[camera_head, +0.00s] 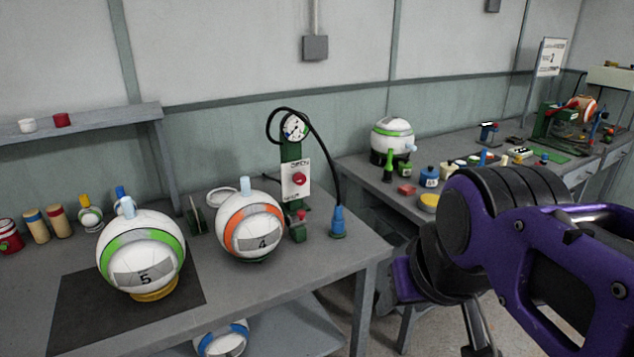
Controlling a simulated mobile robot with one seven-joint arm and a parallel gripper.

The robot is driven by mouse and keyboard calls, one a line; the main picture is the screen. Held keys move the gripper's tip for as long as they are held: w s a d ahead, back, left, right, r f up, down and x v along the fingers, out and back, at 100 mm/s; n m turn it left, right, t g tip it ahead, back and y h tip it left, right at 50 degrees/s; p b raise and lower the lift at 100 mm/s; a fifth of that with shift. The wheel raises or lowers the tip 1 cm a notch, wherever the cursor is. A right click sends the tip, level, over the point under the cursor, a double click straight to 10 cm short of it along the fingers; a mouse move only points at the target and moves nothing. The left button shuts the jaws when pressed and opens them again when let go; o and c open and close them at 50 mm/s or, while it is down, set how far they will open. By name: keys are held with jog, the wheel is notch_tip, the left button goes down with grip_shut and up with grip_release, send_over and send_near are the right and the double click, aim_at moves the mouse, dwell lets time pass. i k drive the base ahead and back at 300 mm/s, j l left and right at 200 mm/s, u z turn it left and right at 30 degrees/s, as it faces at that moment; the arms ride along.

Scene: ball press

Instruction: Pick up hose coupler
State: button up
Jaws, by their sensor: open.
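The hose coupler (338,222) is a blue fitting with a darker base, standing upright near the right edge of the front bench. A black hose runs from its top, up and over to the gauge (294,128) on the green pump stand (293,153). My gripper (440,298) is at the lower right, to the right of the coupler and apart from it, over the gap beside the bench. It is open; its fingertips are not clearly visible, and nothing shows held in it.
An orange-striped ball (252,226) stands left of the pump, and a green-striped ball (141,252) sits on a dark mat (75,308). A small green and red piece (298,227) stands close left of the coupler. A second bench (365,173) with many small items stands behind at right.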

aim_at(338, 221)
jog(key=u, duration=1.25)
jog(key=z, duration=1.25)
jog(key=i+l+z, duration=0.1)
jog(key=i+l, duration=0.35)
jog(key=i+l+u, duration=0.25)
jog(key=i+l, duration=0.3)
jog(key=i, duration=0.15)
